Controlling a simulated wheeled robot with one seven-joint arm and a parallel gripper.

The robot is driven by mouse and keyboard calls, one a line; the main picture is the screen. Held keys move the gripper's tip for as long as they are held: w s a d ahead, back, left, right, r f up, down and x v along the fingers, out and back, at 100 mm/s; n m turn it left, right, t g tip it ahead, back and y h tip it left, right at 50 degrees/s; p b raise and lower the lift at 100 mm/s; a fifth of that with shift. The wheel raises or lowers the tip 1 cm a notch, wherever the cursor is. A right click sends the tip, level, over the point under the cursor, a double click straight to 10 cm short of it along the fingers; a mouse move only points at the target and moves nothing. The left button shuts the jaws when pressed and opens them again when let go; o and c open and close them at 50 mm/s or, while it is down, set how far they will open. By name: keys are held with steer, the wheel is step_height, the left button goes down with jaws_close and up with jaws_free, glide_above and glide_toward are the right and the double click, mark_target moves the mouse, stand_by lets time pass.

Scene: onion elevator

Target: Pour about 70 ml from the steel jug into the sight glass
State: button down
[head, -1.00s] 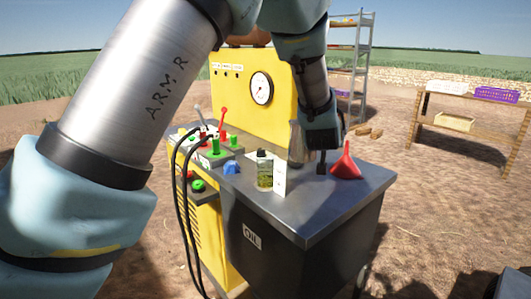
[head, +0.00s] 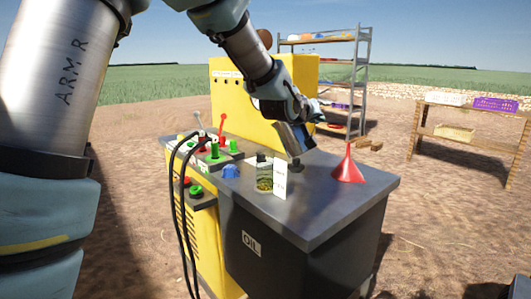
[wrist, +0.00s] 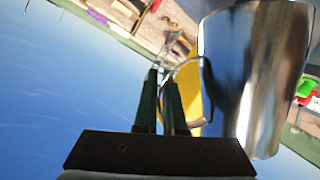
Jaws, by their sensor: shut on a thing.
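The steel jug (head: 289,137) is tilted in the air just above and right of the sight glass (head: 264,178) in the head view. In the wrist view the shiny jug (wrist: 255,75) fills the right side. The sight glass is a clear upright cylinder with olive-green content low down, beside a white marked card (head: 281,178). The jug's mouth and any stream are too small to make out.
A red funnel (head: 348,168) stands right on the grey bench top (head: 318,217). A blue piece (head: 230,171), levers and green knobs are at left. A yellow panel (head: 230,100) rises behind. The front right of the top is clear.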

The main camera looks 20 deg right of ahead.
steer(key=shift+w+a+r+n+p, duration=0.15)
steer(key=shift+w+a+r+p, duration=0.15)
steer(key=shift+r, duration=0.25)
steer(key=shift+w+a+r+n+p, duration=0.15)
steer(key=shift+r+p, duration=0.25)
steer(key=shift+r, duration=0.15)
steer(key=shift+w+a+n+h+p, duration=0.4)
steer(key=shift+n+h+p, duration=0.15)
steer(key=shift+p, duration=0.5)
steer(key=shift+a+f+n+g+h, duration=0.15)
steer(key=shift+f+n+g+h, duration=0.15)
steer(key=shift+f+n, duration=0.2)
steer(key=shift+w+a+f+n, duration=0.15)
steer(key=shift+w+f+n, duration=0.1)
steer(key=shift+f, duration=0.05)
steer(key=shift+w+a+n+h, duration=0.25)
steer(key=shift+w+n, duration=0.05)
steer(key=shift+n, duration=0.2)
steer(key=shift+w+a+n+p, duration=0.15)
steer(key=shift+n+p, duration=0.15)
steer(key=shift+p, duration=0.1)
steer(key=shift+w+a+r+n+h+p, duration=0.45)
steer(key=shift+a+r+n+h+p, duration=0.05)
steer(key=shift+r+n+p, duration=0.25)
steer(key=shift+w+a+r+n+h+p, duration=0.5)
steer(key=shift+w+a+r+n+p, duration=0.3)
steer(key=shift+n+p, duration=0.35)
stand_by(0.4)
steer(key=shift+d, duration=0.1)
